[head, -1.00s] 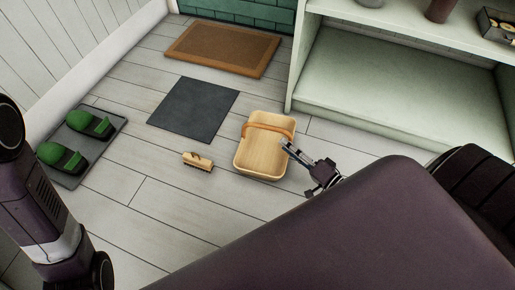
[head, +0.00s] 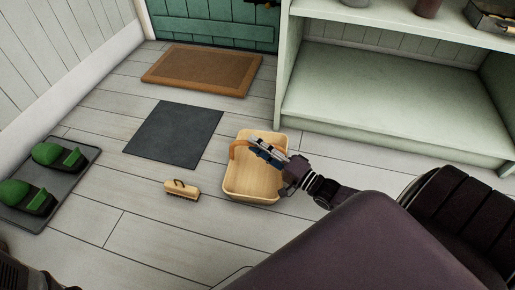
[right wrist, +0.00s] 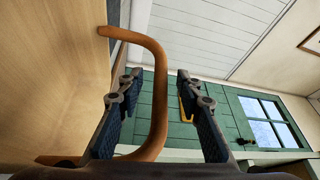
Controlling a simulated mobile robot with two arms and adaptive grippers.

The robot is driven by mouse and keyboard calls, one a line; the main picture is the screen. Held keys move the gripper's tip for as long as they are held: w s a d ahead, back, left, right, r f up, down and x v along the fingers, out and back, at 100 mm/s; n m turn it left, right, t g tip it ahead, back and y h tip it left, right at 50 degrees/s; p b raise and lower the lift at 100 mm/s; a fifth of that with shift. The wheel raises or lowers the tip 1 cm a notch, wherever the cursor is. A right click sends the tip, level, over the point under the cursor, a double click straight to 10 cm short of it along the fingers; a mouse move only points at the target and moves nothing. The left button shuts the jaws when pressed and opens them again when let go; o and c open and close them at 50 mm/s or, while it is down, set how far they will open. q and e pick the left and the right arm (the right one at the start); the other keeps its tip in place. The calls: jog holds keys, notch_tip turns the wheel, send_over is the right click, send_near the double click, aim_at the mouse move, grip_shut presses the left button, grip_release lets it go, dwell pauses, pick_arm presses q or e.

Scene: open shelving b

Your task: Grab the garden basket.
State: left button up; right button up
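The garden basket (head: 252,182) is a pale wooden box with rounded corners, standing upright on the floor. Its orange-brown handle (head: 233,148) arches over it. My right gripper (head: 264,149) reaches in from the right, above the basket at the handle. In the right wrist view the fingers (right wrist: 160,100) are apart, and the curved handle (right wrist: 158,90) runs between them, with a gap to the right finger. The basket's pale wooden wall (right wrist: 50,80) fills the left of that view. My left gripper is not in view.
A brush (head: 182,190) lies left of the basket. A dark grey mat (head: 174,134) and a brown doormat (head: 203,72) lie behind it. Green shoes sit on a tray (head: 75,183) at the left. A pale green shelf unit (head: 390,105) stands close behind right.

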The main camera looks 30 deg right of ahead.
jog(key=shift+w+a+r, duration=0.1)
jog(key=shift+w+a, duration=0.1)
jog(key=shift+w, duration=0.35)
grip_shut()
